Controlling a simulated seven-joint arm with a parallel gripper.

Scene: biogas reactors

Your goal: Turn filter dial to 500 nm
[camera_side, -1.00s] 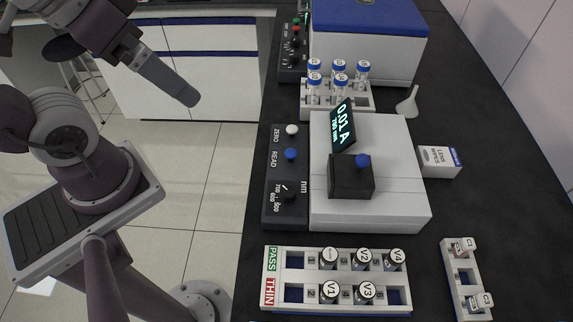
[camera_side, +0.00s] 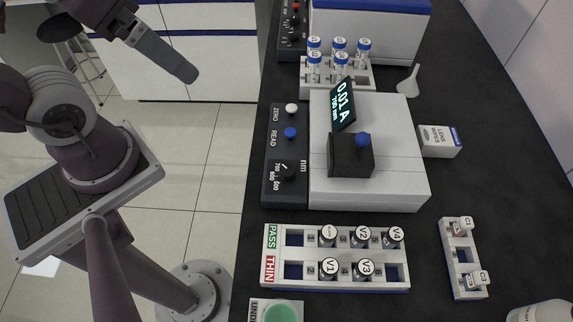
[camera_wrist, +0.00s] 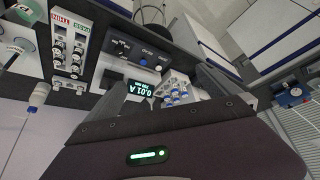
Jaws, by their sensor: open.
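The filter dial (camera_side: 287,170) is a black knob on the dark control panel (camera_side: 271,195), beside labels 700, 600 and 500 under "nm". Its white mark points up-left, toward the 700 side. The tilted display (camera_side: 343,105) reads 0.01 A and, in small text, what looks like 700 nm. My gripper (camera_side: 189,74) is up and left of the panel, over the floor in the picture, apart from the dial. Its jaws are open with nothing seen between them. The panel also shows in the wrist view (camera_wrist: 128,42), where the dial's mark is too small to read.
A white ZERO button (camera_side: 291,108) and blue READ button (camera_side: 290,132) share the panel. The photometer body (camera_side: 400,185) stands right of it. A vial rack (camera_side: 338,259) lies just in front, and a blue-capped tube rack (camera_side: 360,85) behind. Space left of the panel is clear.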

